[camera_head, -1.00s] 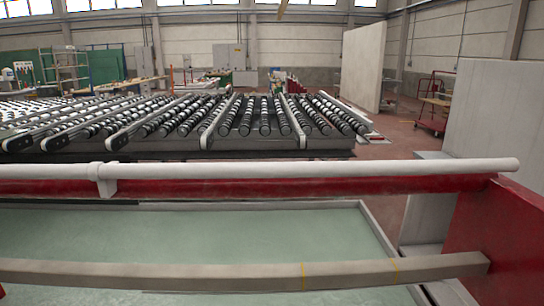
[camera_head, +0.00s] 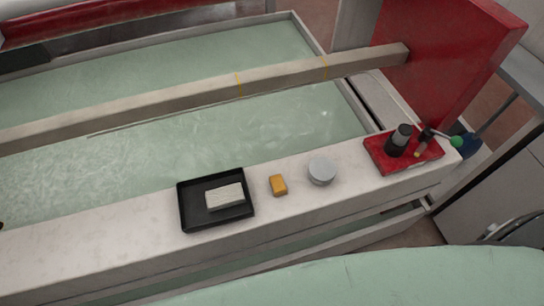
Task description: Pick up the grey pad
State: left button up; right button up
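The grey pad (camera_head: 225,196) is a small light grey block with faint stripes along its side. It lies flat inside a shallow black tray (camera_head: 190,213) on the pale ledge (camera_head: 120,239) at the front of the machine.
Right of the tray on the ledge are an orange block (camera_head: 278,185), a round grey lidded tin (camera_head: 321,171) and a red tray (camera_head: 378,158) with a dark cylinder and a green-tipped tool. A beam (camera_head: 200,98) crosses behind, over the green basin (camera_head: 250,135). A pale green surface (camera_head: 400,280) lies in front.

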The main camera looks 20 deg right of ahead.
aim_at(278, 187)
jog(key=k+z, duration=0.25)
jog(key=k+l+z, duration=0.15)
jog(key=k+z, duration=0.15)
jog(key=j+z, duration=0.35)
jog(key=k+j+z, duration=0.1)
jog(key=j+z, duration=0.3)
jog(key=k+j+z, duration=0.15)
jog(key=j+z, duration=0.2)
jog(key=k+j, duration=0.1)
jog(key=j, duration=0.25)
